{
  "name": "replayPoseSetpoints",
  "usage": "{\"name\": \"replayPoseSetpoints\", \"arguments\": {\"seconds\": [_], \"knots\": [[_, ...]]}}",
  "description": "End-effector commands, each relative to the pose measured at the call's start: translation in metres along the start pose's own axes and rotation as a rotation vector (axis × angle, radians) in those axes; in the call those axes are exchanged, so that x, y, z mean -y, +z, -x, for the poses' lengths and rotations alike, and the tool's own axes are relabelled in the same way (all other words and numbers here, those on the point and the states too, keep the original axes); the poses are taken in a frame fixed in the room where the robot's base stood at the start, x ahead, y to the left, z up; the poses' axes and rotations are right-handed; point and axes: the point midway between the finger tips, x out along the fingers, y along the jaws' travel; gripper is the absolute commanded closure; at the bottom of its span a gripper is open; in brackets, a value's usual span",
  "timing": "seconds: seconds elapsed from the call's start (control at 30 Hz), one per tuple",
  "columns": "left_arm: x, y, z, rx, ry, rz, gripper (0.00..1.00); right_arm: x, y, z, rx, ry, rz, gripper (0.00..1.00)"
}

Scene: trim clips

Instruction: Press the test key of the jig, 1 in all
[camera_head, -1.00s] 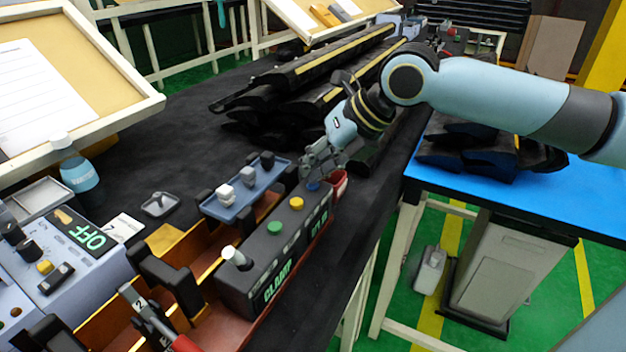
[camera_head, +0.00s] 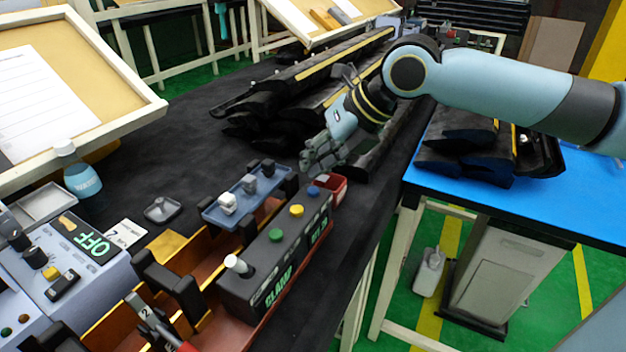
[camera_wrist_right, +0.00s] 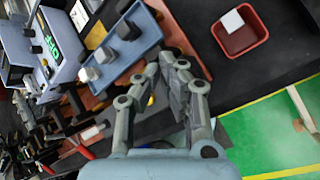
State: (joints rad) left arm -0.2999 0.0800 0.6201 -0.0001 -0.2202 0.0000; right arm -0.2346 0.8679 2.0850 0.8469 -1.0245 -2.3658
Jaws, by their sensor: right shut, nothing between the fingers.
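The jig's black control box (camera_head: 262,262) stands at lower centre, marked CLAMP on its side. Its top carries a white-capped lever (camera_head: 238,265), a green key (camera_head: 276,235), a yellow key (camera_head: 296,210) and a blue key (camera_head: 313,191). I cannot read which key is the test key. My right gripper (camera_head: 312,166) is shut and empty, just above and beyond the blue key, apart from it. In the right wrist view the right gripper (camera_wrist_right: 172,62) has its fingers together, partly covering the box.
A blue tray (camera_head: 222,212) with small grey and dark pieces lies beside the box. A red bin (camera_head: 331,183) stands at its far end and holds a pale piece in the wrist view. Long black trim parts (camera_head: 300,85) lie behind. An OFF display panel (camera_head: 88,240) is left.

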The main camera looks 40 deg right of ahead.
Motion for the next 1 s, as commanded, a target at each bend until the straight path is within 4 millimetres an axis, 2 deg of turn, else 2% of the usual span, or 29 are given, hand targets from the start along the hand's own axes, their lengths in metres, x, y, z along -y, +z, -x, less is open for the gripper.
{"name": "replayPoseSetpoints", "arguments": {"seconds": [0.1, 0.4, 1.0], "knots": [[0.001, -0.002, 0.011, -0.001, 0.000, 0.000, 0.61, -0.007, 0.007, 0.013, 0.001, 0.000, 0.002, 1.00], [0.002, -0.004, 0.028, -0.002, 0.000, 0.000, 0.61, -0.018, 0.018, 0.033, 0.000, 0.000, 0.001, 1.00], [0.002, -0.003, 0.027, -0.001, 0.000, 0.000, 0.61, -0.017, 0.017, 0.032, 0.000, 0.000, 0.000, 1.00]]}}
